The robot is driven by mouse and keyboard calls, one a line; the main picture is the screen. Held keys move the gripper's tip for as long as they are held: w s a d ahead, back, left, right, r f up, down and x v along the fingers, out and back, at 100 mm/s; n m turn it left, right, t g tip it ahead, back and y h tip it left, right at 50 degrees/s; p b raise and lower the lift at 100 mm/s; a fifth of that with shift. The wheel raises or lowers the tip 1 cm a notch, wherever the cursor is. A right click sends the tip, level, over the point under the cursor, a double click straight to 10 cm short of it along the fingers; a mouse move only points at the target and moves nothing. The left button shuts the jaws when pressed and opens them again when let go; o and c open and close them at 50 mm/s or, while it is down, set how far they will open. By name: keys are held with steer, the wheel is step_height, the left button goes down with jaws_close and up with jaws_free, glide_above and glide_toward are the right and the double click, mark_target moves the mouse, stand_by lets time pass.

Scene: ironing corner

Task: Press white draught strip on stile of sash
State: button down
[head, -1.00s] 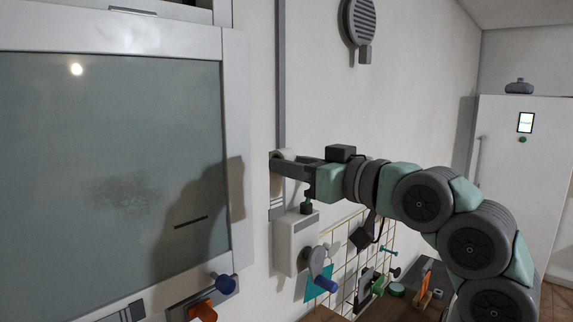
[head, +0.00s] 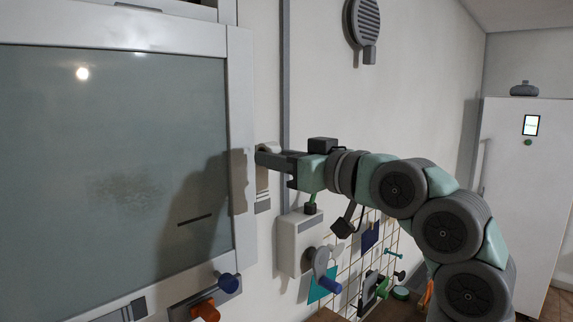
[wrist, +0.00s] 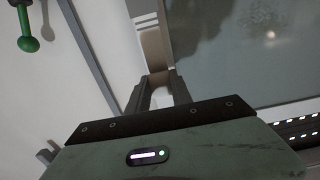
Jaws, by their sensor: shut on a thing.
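The sash is a large glazed panel (head: 110,140) with a white frame, filling the left of the head view. Its right upright, the stile (head: 241,90), runs vertically. My gripper (head: 262,155) is shut on the white draught strip roll (head: 270,148), just right of the stile at mid-height. In the wrist view the white roll (wrist: 161,98) sits between the two fingers of my gripper (wrist: 160,90), with the glass (wrist: 230,45) beyond to the right. The fingers hide much of the roll. I cannot tell whether it touches the stile.
A grey vertical rail (head: 286,90) runs up the wall right of the sash. Below my gripper are a pale wall box (head: 300,243) and a crank with a blue handle (head: 325,275).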

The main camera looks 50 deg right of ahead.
steer(key=shift+w, duration=2.25)
steer(key=shift+w+b, duration=0.2)
steer(key=shift+b, duration=0.1)
steer(key=c, duration=1.1)
jaws_free()
steer(key=shift+o, duration=0.2)
steer(key=s+b, duration=0.3)
steer(key=s, duration=0.8)
